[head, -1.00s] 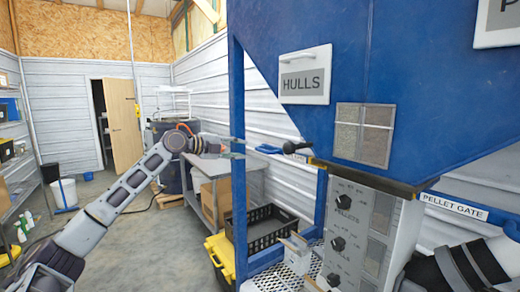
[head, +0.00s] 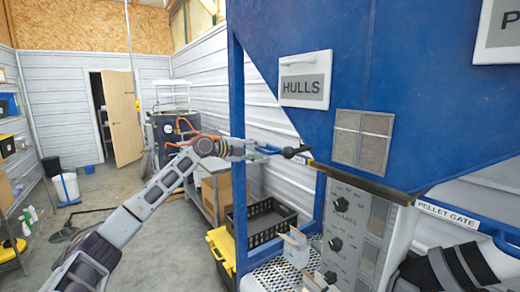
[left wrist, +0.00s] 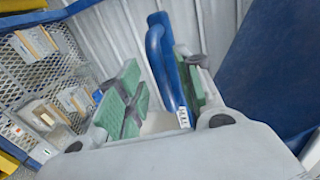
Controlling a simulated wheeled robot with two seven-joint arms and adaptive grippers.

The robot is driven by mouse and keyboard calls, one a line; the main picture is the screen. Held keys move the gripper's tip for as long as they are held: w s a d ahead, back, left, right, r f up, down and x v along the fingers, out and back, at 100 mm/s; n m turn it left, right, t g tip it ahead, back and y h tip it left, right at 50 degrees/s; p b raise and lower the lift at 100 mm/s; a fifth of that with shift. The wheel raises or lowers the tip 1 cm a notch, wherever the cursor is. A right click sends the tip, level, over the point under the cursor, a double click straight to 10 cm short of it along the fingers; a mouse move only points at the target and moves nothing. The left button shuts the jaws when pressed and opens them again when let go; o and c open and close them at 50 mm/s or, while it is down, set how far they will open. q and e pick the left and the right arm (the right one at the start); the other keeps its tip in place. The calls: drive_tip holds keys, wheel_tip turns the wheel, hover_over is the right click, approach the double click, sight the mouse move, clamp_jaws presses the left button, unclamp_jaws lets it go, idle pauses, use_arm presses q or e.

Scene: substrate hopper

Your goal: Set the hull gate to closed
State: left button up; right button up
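The hull gate's blue handle (head: 272,149), with a dark end (head: 292,152), sticks out to the left below the HULLS label (head: 305,79) on the blue hopper. My left gripper (head: 262,150) is at this handle. In the left wrist view the blue handle (left wrist: 164,62) runs between the green-padded fingers of my left gripper (left wrist: 160,95). The fingers are spread, with a visible gap beside the handle. I cannot tell whether the gate plate is open or closed. My right arm shows at the lower right of the head view; its gripper is out of view.
The blue pellet gate handle (head: 506,244) is at the right, by the PELLET GATE label (head: 447,215). A knobbed control box (head: 352,225) hangs under the hopper. A black crate (head: 262,220) and a mesh shelf (head: 275,274) lie below. Floor at the left is mostly free.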

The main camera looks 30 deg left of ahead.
use_arm(q)
drive_tip(key=shift+p+x, duration=0.3)
drive_tip(key=shift+x, duration=0.7)
drive_tip(key=shift+c, duration=0.2)
clamp_jaws()
